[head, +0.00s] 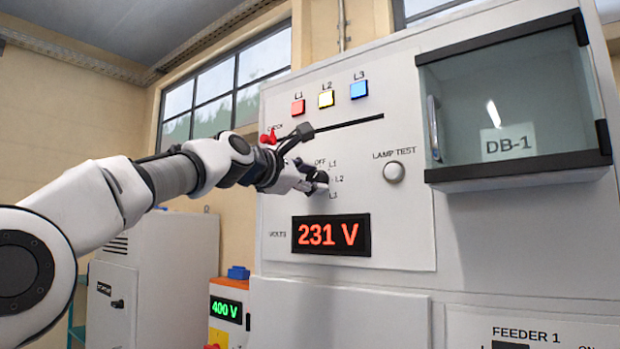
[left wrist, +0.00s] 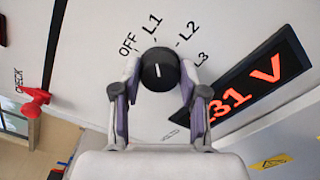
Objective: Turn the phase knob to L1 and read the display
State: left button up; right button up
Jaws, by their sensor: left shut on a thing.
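The black phase knob (left wrist: 160,68) is on the white panel, with OFF, L1, L2 and L3 printed around it. Its short white mark lies roughly in line with L1 in the left wrist view. My left gripper (left wrist: 158,88) is shut on the knob, one finger on each side. The display (head: 331,235) reads 231 V in red beside the word VOLTS. It also shows, cut off, in the left wrist view (left wrist: 258,92). My right gripper is not in view.
A red CHECK lever (head: 269,137) is close to my left arm. A LAMP TEST button (head: 394,172) and glass DB-1 box (head: 510,100) are to the right.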

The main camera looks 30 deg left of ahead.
pick_arm(q)
jog(key=o, duration=1.1)
jog(key=shift+w, duration=0.1)
jog(key=shift+o, duration=0.2)
jog(key=shift+w+f, duration=0.1)
jog(key=shift+w, duration=0.1)
jog(key=shift+s, duration=0.2)
